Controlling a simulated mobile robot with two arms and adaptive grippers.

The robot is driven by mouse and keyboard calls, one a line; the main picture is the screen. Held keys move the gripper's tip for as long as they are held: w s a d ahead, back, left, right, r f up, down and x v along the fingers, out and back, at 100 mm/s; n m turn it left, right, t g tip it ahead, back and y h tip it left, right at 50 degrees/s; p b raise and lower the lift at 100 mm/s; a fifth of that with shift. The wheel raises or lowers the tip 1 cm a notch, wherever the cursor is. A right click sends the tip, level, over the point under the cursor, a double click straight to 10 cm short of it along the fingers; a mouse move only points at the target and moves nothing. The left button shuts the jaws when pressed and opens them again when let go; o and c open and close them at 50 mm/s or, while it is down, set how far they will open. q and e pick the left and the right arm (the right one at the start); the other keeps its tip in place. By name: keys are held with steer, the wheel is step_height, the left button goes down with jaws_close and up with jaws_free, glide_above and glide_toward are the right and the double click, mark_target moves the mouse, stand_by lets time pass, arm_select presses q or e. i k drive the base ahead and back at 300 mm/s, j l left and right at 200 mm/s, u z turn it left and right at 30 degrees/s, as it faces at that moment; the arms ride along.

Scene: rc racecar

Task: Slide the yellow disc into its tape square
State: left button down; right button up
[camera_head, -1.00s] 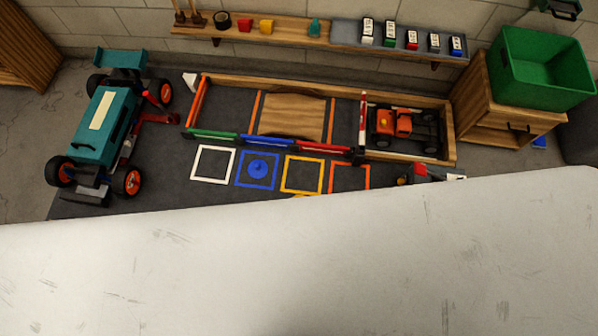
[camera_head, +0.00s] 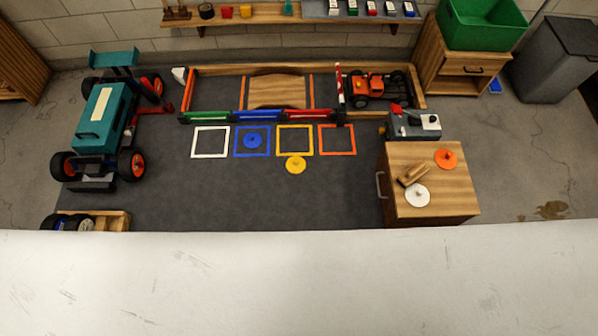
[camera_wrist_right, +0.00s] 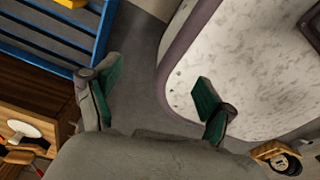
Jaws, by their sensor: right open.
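The yellow disc (camera_head: 296,164), with a small knob on top, lies on the dark mat in the head view. It is just on the near side of the yellow tape square (camera_head: 313,141), at or slightly over its near edge. The inside of that square looks empty. My right gripper (camera_wrist_right: 155,95) shows only in the right wrist view. Its two green-padded fingers are wide apart with nothing between them. The yellow disc cannot be made out in that view. My left gripper is not in view.
A blue disc (camera_head: 253,140) sits in the blue square, left of the yellow one. White (camera_head: 193,142) and orange (camera_head: 354,140) squares look empty. A wooden cabinet (camera_head: 440,185) at right holds a white disc (camera_head: 417,196) and an orange disc (camera_head: 446,158). Mat around the yellow disc is clear.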

mark_target(297, 164)
steer(key=z, duration=1.2)
steer(key=i+j+z, duration=0.1)
steer(key=j+z, duration=1.15)
steer(key=k+j+z, duration=0.15)
steer(key=j+z, duration=0.25)
steer(key=k+j+z, duration=0.1)
steer(key=j+z, duration=0.2)
steer(key=z, duration=0.15)
